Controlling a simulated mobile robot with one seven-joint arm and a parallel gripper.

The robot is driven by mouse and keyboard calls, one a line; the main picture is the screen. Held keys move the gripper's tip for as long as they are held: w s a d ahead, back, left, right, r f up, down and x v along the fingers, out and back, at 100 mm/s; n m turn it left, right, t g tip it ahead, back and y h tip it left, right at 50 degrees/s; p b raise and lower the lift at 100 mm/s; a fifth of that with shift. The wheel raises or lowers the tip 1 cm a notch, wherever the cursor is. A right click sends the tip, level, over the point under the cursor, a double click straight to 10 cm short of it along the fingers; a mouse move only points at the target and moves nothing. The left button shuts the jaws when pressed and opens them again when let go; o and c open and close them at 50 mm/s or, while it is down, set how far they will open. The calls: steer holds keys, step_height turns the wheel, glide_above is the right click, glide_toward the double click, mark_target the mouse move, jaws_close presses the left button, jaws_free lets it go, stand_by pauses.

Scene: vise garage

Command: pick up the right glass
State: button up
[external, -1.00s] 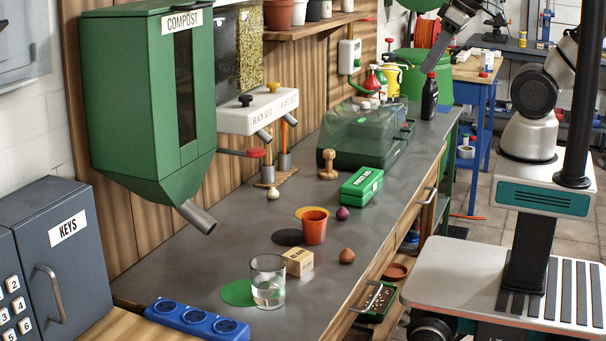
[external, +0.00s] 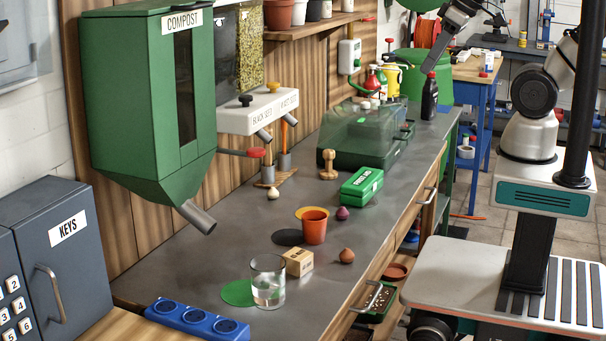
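One clear glass (external: 268,283) stands upright near the front end of the grey bench. It holds a little clear liquid and stands at the right edge of a green disc (external: 237,293). I see no second glass. My gripper (external: 430,64) is at the top of the view, far from the glass, just above a black bottle (external: 429,98) at the bench's far end. It is too small and dark to tell whether it is open or shut.
An orange pot (external: 314,227), a brown bulb (external: 346,256) and a green first aid box (external: 361,185) stand farther back. A compost hopper (external: 145,100) overhangs the left; blue sockets (external: 196,319) lie in front.

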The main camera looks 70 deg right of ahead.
stand_by(0.4)
steer(key=o, duration=1.1)
